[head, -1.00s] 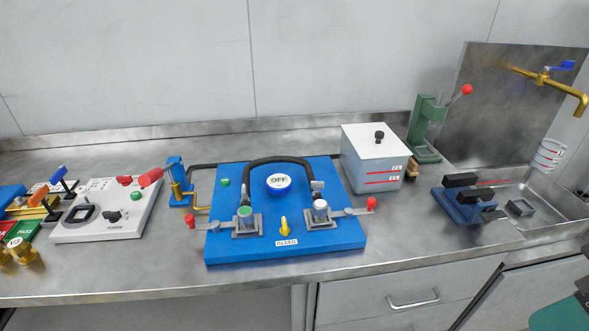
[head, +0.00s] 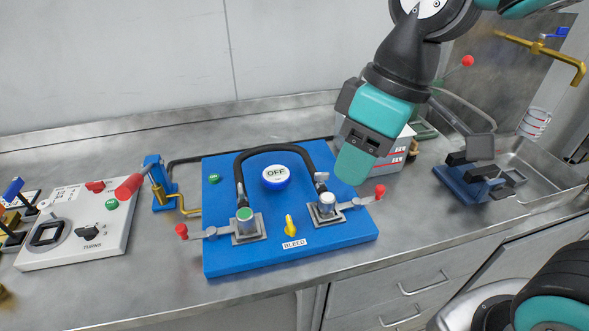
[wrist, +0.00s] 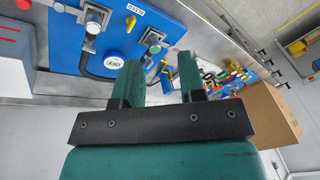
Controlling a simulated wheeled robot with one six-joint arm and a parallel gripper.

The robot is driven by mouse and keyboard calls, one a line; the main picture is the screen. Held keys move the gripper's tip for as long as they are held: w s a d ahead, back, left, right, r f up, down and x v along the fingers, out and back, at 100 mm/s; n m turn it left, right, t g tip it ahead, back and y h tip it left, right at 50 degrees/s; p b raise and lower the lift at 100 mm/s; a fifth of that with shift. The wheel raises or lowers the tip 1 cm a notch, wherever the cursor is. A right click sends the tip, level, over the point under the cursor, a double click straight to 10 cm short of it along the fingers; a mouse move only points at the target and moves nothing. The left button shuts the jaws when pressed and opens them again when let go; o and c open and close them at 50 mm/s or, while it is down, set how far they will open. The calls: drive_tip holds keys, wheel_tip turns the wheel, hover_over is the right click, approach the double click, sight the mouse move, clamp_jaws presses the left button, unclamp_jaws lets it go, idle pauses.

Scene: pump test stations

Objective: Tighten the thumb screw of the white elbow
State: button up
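The white-topped fitting (head: 326,200) stands on a grey bracket at the right of the blue board (head: 225,262). A pale grey elbow piece (head: 321,181) sits at the hose end just behind it. I cannot make out its thumb screw clearly. In the wrist view the white-topped fitting (wrist: 92,26) is at the upper left. The matching green-topped fitting (head: 245,214) is at the board's left. My gripper (head: 354,165) hangs above and to the right of the white-topped fitting, apart from it. In the wrist view my gripper (wrist: 160,63) has its two fingers apart with nothing between them.
A black hose (head: 275,150) arches over the round OFF button (head: 276,174). A red-tipped lever (head: 380,190) extends right of the white-topped fitting. A yellow bleed handle (head: 290,225) stands between the fittings. A box (head: 402,150) sits partly hidden behind my gripper.

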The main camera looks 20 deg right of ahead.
sight(322, 173)
drive_tip(key=w+d+f+n+h+b, duration=0.15)
drive_tip(key=w+n, duration=0.25)
drive_tip(key=w, duration=0.6)
drive_tip(key=w+d+f+n+h+b, duration=0.1)
drive_tip(key=w+d+n+h, duration=0.15)
drive_tip(key=w, duration=0.65)
drive_tip(key=shift+n+y, duration=0.25)
drive_tip(key=shift+y, duration=0.15)
drive_tip(key=f, duration=0.5)
drive_tip(key=f+p, duration=0.1)
drive_tip(key=f, duration=1.1)
drive_tip(key=shift+a, duration=0.4)
clamp_jaws()
